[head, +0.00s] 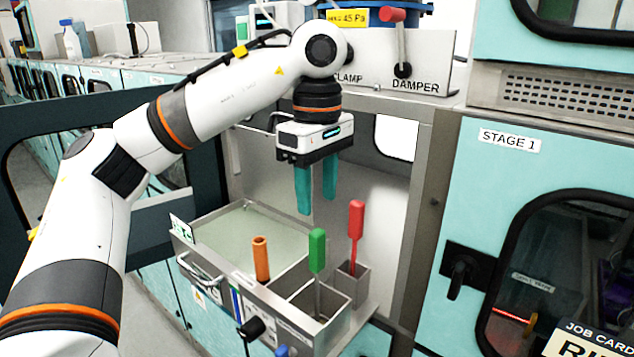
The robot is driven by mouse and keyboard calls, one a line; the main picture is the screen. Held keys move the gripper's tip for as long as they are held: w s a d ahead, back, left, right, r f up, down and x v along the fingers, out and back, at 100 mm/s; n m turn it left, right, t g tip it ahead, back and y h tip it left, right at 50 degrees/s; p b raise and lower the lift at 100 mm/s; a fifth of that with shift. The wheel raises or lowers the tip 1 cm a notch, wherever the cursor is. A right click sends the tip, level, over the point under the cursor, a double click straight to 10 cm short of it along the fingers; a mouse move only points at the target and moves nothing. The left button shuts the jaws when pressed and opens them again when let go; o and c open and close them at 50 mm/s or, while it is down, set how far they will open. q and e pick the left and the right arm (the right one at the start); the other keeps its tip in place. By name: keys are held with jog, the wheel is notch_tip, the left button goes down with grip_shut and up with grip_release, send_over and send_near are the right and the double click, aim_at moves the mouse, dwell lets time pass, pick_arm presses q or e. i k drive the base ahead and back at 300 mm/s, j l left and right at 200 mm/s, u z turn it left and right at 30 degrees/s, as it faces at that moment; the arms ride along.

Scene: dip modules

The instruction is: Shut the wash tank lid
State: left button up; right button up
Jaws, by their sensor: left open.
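The wash tank (190,242) appears to be the steel tank in the open cabinet bay, with a pale green flat area inside its rim. I cannot tell whether that area is liquid or a lid. A bar handle (200,278) is on its front left. My left gripper (316,204) points down above the back right of the tank unit, its two teal fingers apart and nothing between them. It touches nothing that I can see. My right gripper is out of view.
An orange cylindrical handle (261,258), a green-handled tool (317,250) and a red-handled tool (356,222) stand upright at the tank unit's front and right. A dark-framed open door (110,215) is at left. The Stage 1 cabinet (475,205) bounds the right side.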

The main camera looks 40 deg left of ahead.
aim_at(271, 181)
jog(key=u, duration=1.3)
